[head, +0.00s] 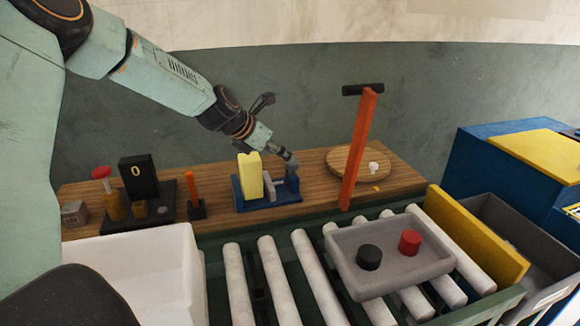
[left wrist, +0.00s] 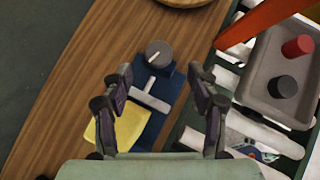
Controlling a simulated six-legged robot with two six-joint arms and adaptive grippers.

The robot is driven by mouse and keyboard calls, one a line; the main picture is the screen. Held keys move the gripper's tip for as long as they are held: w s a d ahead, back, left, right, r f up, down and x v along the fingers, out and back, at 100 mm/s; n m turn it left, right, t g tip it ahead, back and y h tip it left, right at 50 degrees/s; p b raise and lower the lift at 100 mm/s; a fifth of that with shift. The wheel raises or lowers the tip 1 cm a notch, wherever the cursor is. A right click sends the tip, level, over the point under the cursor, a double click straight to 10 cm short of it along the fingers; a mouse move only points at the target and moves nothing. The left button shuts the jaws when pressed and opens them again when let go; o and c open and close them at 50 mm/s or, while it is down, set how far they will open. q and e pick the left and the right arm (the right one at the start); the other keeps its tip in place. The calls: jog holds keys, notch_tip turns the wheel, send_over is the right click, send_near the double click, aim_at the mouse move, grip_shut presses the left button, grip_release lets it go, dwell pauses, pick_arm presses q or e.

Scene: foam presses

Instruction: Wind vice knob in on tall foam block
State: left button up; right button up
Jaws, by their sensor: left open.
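The blue vice (head: 280,200) stands on the wooden bench. The tall yellow foam block (head: 250,176) stands upright in its left part, and also shows in the left wrist view (left wrist: 128,127). The grey jaw plate (left wrist: 151,101) is just beside the foam; I cannot tell whether they touch. The round dark grey vice knob (left wrist: 159,53), with a pale line on its face, is at the vice's other end. My left gripper (head: 288,159) is at the knob end. In the left wrist view its open fingers (left wrist: 160,72) are spread either side, with the knob just beyond the tips. My right gripper is not in view.
An orange post (head: 358,155) rises right of the vice, near a round wooden board (head: 340,160). A small orange peg (head: 194,190) and black press (head: 139,180) stand left. A grey tray (head: 345,280) with black and red knobs sits on rollers in front.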

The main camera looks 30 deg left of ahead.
aim_at(288, 165)
pick_arm(q)
jog(key=b+x, duration=0.4)
jog(key=x, duration=0.1)
jog(key=shift+a+f, duration=0.1)
jog(key=shift+f, duration=0.15)
jog(key=shift+w+f+b, duration=0.1)
jog(key=shift+w+b, duration=0.05)
jog(key=shift+b, duration=0.45)
jog(key=shift+w+f, duration=0.3)
jog(key=shift+w, duration=0.15)
jog(key=shift+s+r, duration=0.2)
jog(key=shift+s, duration=0.05)
jog(key=c, duration=0.3)
jog(key=shift+w+f, duration=0.1)
jog(key=c, duration=0.8)
jog(key=shift+c, duration=0.2)
